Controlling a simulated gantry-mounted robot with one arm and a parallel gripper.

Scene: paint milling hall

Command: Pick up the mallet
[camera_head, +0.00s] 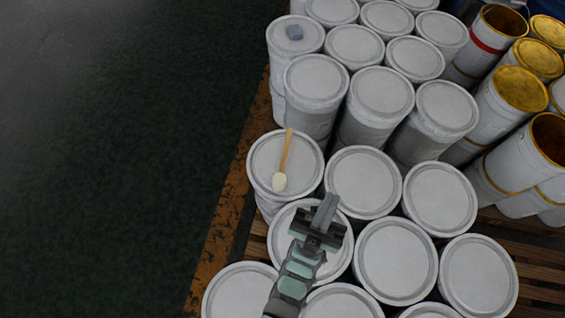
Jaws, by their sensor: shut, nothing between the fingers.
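The mallet (284,158) lies across the lid of a white paint bucket (259,158) left of the middle. It has a wooden handle and a pale, whitish head. The head points toward the near side and the handle reaches to the far rim of the lid. My gripper (326,209) is over a neighbouring lid, nearer and to the right of the mallet. It is shut and empty, apart from the mallet. My arm hides part of the lids below it.
Many closed white buckets stand close together on a wooden pallet (212,249). A small blue-grey block (295,32) sits on a far lid. Open, yellow-stained buckets (497,22) stand at the right. The dark floor (110,150) at the left is clear.

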